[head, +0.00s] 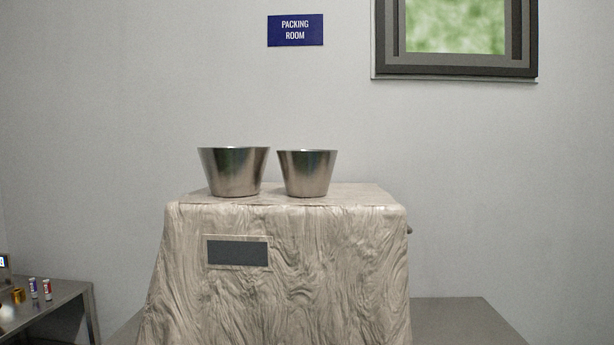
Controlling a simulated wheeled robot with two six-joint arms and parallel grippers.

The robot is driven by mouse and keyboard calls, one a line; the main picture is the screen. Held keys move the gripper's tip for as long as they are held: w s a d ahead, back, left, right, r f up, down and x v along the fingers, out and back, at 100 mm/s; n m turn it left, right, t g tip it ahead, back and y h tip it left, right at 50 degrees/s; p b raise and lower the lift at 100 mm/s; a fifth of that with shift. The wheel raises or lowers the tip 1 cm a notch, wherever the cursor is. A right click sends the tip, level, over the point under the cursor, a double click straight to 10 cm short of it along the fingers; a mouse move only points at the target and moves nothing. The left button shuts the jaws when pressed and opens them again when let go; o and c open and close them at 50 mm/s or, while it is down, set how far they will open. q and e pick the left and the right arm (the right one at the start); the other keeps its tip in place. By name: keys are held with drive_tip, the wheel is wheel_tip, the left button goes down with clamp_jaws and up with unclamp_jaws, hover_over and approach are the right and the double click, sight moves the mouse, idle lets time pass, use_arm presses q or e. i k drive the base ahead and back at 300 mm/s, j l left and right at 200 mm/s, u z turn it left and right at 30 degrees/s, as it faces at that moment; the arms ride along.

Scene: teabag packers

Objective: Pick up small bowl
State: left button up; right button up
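Two metal bowls stand upright side by side on top of a cloth-covered stand. The smaller bowl (307,174) is on the right, and the slightly larger bowl (234,172) is on the left. Both are shiny steel and taper toward the base, with a narrow gap between them. I cannot see inside either bowl from this height. Neither of my grippers is in view.
The stand (320,270) has a wrinkled beige cover with a dark panel (237,253) on its front. A metal side table (60,297) at lower left holds small cans (47,289) and a golden item (18,295). The wall behind carries a blue sign (295,30).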

sight(306, 173)
drive_tip(key=i+j+z, duration=0.1)
drive_tip(key=j+z, duration=0.25)
drive_tip(key=i+j+z, duration=0.1)
drive_tip(key=j+z, duration=0.15)
drive_tip(key=z, duration=0.15)
drive_tip(key=j+z, duration=0.35)
